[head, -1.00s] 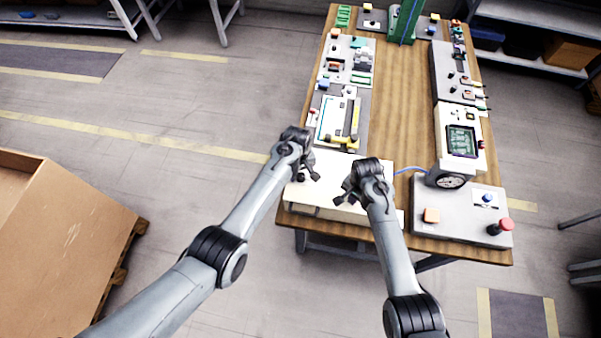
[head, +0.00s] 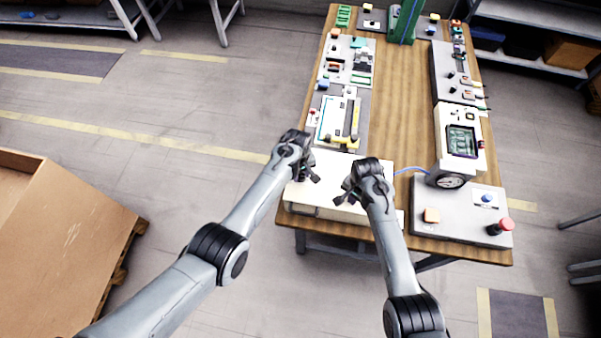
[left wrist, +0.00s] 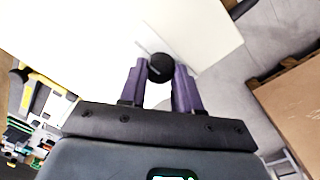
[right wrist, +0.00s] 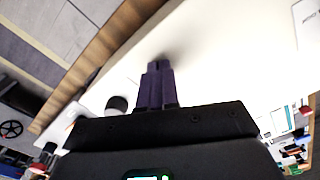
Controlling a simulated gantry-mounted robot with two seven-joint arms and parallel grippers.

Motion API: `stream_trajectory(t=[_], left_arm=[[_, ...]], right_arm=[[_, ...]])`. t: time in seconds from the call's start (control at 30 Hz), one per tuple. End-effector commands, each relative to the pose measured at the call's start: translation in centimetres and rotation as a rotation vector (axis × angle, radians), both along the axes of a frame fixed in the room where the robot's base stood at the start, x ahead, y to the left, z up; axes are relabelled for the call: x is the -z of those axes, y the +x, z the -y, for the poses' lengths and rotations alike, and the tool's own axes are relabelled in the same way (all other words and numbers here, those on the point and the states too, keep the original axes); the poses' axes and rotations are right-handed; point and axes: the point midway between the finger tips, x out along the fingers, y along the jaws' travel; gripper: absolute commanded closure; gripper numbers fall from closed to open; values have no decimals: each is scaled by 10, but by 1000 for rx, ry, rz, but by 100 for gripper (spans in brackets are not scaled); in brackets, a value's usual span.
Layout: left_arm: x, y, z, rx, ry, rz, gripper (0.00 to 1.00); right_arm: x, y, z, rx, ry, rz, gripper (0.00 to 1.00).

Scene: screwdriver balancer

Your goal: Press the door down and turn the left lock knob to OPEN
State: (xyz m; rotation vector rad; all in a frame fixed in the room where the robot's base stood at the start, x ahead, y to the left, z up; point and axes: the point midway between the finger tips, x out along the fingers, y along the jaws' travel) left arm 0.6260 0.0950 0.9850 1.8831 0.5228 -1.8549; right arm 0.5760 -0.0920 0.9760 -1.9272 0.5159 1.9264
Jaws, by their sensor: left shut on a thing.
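The door is a white flat panel (head: 335,172) on the box at the table's near left. It fills much of the left wrist view (left wrist: 90,45) and the right wrist view (right wrist: 230,55). The left lock knob is a round black knob (left wrist: 160,67) near the panel's edge. My left gripper (head: 308,174) is shut on it, with a purple finger on each side in the left wrist view (left wrist: 161,75). My right gripper (head: 347,192) is over the panel with fingers together (right wrist: 157,68) and nothing between them. Whether its tips touch the panel is unclear.
A second black knob (right wrist: 117,103) shows left of my right gripper in its wrist view. A grey panel with a red button (head: 506,224) and a gauge (head: 451,181) stand on the right. The wooden tabletop (head: 402,120) is clear along its middle.

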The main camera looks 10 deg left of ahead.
Motion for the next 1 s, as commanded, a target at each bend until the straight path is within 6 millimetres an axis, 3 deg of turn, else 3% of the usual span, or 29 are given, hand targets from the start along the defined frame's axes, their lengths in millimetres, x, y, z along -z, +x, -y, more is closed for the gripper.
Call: stream_trajectory(t=[0.43,1.0], left_arm=[[0,0,1,-136,-1,0,98],[0,-1,2,-654,0,1,98]], right_arm=[[2,-1,1,1,-2,-3,100],[2,-1,1,1,-2,-3,100]])
